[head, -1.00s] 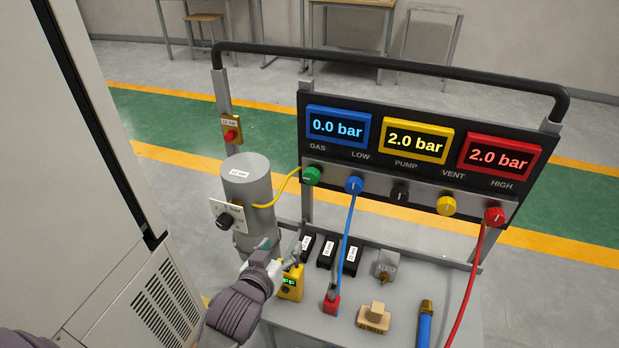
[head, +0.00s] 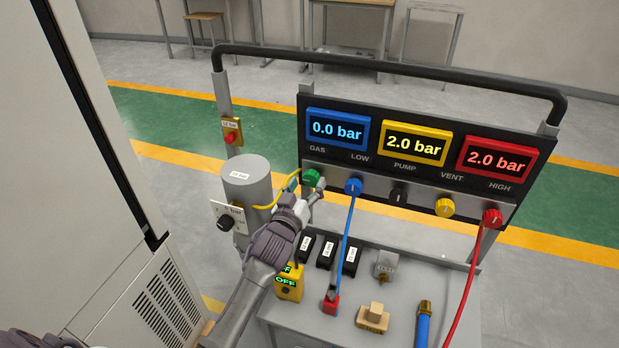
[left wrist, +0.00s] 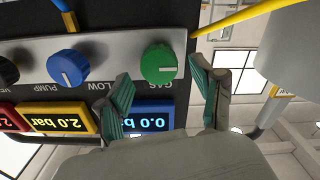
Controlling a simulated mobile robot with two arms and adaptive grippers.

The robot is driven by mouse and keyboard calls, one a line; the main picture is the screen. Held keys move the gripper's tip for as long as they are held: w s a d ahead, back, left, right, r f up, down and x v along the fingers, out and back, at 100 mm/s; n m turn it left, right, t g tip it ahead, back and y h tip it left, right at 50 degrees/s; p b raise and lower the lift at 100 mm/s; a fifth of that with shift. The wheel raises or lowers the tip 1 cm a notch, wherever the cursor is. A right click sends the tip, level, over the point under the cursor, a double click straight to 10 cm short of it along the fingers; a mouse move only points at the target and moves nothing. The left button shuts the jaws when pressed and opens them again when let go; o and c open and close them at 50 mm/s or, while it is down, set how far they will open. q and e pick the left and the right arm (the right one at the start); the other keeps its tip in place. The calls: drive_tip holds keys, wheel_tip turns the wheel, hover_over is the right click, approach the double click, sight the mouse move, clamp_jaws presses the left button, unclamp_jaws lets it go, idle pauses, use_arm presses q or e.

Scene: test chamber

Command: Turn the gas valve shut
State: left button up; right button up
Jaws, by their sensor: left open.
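The gas valve is the green knob (head: 312,177) at the left end of the panel's lower strip, by the word GAS. In the left wrist view the green knob (left wrist: 160,64) shows large, with a white mark lying sideways. My left gripper (head: 315,188) is just in front of and below the knob in the head view, partly covering it. In the left wrist view the open fingers of my left gripper (left wrist: 162,82) lie either side of the knob, with nothing between them and a gap to it. Whether they touch it is not clear. My right gripper is not in view.
A blue knob (head: 353,187) with a blue hose sits right of the green one. A grey cylinder (head: 246,185) with a yellow hose stands left. The gas display (head: 338,127) reads 0.0 bar. A yellow box (head: 289,283) reads OFF on the cart top (head: 345,338).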

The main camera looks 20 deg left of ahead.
use_arm(q)
drive_tip(key=shift+w, duration=1.25)
drive_tip(key=c, duration=1.1)
